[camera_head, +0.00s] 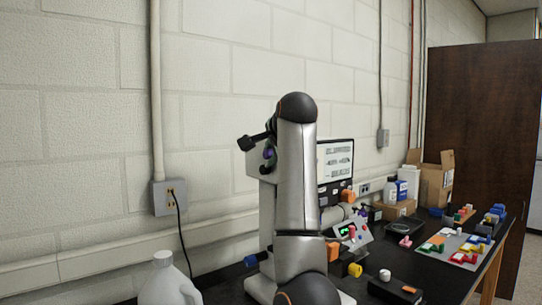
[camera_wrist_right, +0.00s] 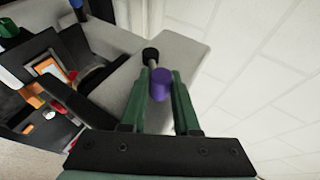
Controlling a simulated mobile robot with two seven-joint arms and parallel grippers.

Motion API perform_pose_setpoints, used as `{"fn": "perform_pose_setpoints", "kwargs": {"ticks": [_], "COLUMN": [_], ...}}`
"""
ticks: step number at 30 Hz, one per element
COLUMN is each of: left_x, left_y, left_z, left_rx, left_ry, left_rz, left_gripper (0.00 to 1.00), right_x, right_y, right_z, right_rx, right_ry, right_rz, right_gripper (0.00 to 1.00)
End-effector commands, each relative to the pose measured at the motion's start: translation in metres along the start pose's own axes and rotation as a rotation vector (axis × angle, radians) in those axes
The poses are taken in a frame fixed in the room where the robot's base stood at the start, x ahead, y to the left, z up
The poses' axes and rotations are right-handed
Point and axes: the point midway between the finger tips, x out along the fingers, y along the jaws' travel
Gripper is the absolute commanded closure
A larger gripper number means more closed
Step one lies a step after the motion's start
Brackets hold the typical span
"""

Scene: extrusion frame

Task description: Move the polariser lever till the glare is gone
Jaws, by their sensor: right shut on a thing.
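The purple knob of the lever (camera_wrist_right: 161,84) sits between the two green fingers of my right gripper (camera_wrist_right: 160,78), which is shut on it. A short rod with a black end (camera_wrist_right: 150,55) shows just beyond the fingertips, in front of a light grey housing (camera_wrist_right: 184,58). In the head view a bit of the purple knob (camera_head: 268,153) shows beside my silver right arm, which hides most of the device. A lit screen (camera_head: 335,163) with dark rows on white stands behind the arm; I cannot tell whether glare lies on it. My left gripper is not in view.
A white jug (camera_head: 169,283) stands at the front left. A block wall runs close behind.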

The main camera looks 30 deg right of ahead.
Motion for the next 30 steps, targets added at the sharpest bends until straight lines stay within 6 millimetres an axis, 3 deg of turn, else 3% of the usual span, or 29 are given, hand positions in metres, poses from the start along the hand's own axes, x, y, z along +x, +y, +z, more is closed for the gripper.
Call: {"fn": "perform_pose_setpoints", "kwargs": {"ticks": [1,9,19,23,30], "left_x": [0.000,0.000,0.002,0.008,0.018], "left_y": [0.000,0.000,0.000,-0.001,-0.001], "left_z": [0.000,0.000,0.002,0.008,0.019], "left_rx": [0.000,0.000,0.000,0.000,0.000], "left_ry": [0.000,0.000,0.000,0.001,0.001], "left_rz": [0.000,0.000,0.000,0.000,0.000], "left_gripper": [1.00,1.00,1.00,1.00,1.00], "right_x": [0.001,0.001,-0.005,-0.024,-0.077], "right_y": [0.001,0.001,0.001,0.002,0.002], "right_z": [0.001,0.000,0.001,0.001,0.001], "right_rx": [-0.002,0.000,0.001,0.002,0.002], "right_ry": [-0.001,-0.001,-0.001,-0.001,-0.001], "right_rz": [0.004,0.003,0.000,-0.003,-0.004], "right_gripper": [0.69,0.41,0.41,0.41,0.41]}}
